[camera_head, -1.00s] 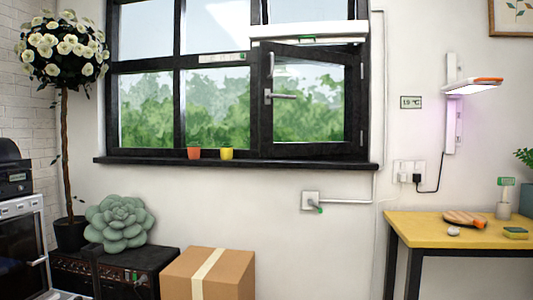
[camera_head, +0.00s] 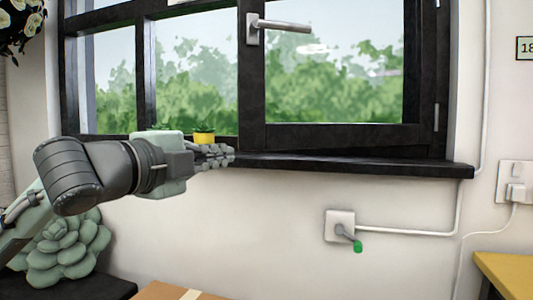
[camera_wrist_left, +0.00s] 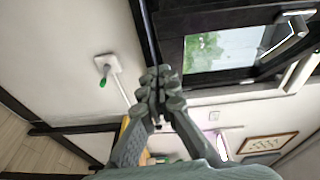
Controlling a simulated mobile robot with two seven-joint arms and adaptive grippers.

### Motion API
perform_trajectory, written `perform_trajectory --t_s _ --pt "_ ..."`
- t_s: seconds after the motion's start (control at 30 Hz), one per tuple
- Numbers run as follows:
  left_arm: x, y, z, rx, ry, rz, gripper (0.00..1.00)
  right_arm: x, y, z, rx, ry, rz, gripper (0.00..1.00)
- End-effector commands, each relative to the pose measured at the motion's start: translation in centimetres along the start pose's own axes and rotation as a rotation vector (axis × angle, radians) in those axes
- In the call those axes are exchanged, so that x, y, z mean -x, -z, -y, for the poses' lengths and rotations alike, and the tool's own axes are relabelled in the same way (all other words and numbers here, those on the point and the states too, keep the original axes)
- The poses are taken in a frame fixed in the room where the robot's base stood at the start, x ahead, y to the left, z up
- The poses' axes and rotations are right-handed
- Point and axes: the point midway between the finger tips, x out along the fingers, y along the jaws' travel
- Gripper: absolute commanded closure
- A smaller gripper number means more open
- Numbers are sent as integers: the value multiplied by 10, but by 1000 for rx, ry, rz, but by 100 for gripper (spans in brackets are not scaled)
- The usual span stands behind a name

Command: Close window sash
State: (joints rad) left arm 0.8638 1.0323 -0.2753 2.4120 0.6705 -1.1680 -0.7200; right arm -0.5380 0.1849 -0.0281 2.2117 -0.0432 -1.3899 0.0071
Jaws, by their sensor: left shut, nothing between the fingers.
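The window's right sash (camera_head: 252,95) has a black frame, hinges at the right and a grey lever handle (camera_head: 280,25) pointing right. It looks slightly ajar; its top is out of the head view. In the left wrist view the sash frame (camera_wrist_left: 215,77) and handle (camera_wrist_left: 292,36) show beyond my fingers. My left gripper (camera_head: 228,155) is shut and empty, in front of the sill's edge and below the yellow pot, apart from the handle. Its closed fingers also show in the left wrist view (camera_wrist_left: 161,78). My right gripper is not in view.
A yellow pot (camera_head: 204,138) stands on the black sill (camera_head: 350,163). A wall crank (camera_head: 340,226) with a green knob and a white conduit (camera_head: 405,232) sits below. A yellow table (camera_head: 510,270) is at the lower right. The wall between is clear.

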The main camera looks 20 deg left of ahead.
Motion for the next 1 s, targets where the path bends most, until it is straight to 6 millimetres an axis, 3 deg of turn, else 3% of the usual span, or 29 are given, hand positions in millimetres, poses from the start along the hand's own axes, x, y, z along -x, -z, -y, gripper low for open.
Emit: perform_trajectory --t_s 0.17,0.7,1.0 --pt "6 7 15 -59 24 -9 100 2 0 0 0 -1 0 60" --pt "-96 2 17 -55 22 -6 100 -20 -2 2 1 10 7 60" --pt "-116 -20 19 -56 24 -7 100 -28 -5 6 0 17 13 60"
